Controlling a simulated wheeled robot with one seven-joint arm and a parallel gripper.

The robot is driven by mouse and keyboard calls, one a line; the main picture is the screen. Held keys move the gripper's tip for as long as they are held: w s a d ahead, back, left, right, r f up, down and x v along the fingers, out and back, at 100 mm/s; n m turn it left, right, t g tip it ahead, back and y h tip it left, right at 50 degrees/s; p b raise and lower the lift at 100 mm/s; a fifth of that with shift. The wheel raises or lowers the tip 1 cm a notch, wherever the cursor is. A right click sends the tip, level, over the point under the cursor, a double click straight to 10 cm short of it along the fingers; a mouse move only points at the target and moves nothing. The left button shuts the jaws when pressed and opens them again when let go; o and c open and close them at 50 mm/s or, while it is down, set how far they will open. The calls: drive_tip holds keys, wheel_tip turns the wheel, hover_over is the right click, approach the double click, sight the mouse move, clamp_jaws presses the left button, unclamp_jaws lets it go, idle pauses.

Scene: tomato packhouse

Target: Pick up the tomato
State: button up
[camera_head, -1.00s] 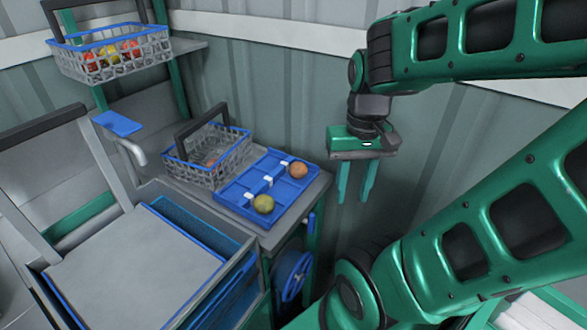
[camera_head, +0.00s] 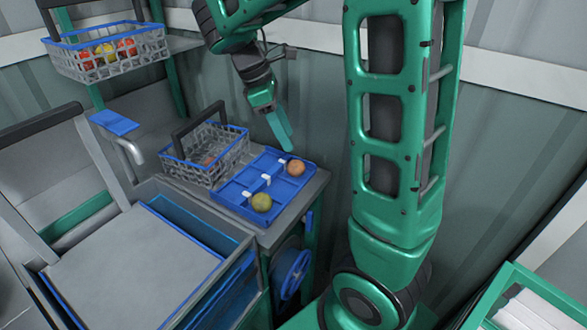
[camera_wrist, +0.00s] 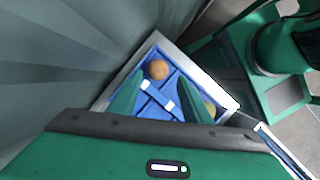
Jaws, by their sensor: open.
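An orange-red tomato (camera_head: 295,168) sits in the far right compartment of a blue divided tray (camera_head: 234,192). A yellow-green tomato (camera_head: 261,203) sits in the near compartment of the same tray. My gripper (camera_head: 281,131) is open and empty, above and behind the tray, with its fingers slanting down near the orange-red tomato but apart from it. In the wrist view the orange-red tomato (camera_wrist: 157,69) shows between and beyond the two fingers. The yellow-green tomato (camera_wrist: 210,107) is there partly hidden by the right finger.
A wire basket (camera_head: 225,158) with a dark handle and something reddish inside stands left of the tray. Another basket (camera_head: 70,63) with several tomatoes sits on a higher shelf. A corrugated wall (camera_head: 320,100) rises behind the bench. A grey-topped bin (camera_head: 130,260) stands front left.

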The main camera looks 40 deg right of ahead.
sight(294, 162)
drive_tip(key=shift+n, duration=0.6)
drive_tip(key=x, duration=0.7)
drive_tip(key=w+x, duration=0.1)
drive_tip(key=x, duration=0.2)
drive_tip(key=shift+a+f, duration=0.3)
drive_tip(key=shift+f, duration=0.15)
drive_tip(key=c, duration=0.4)
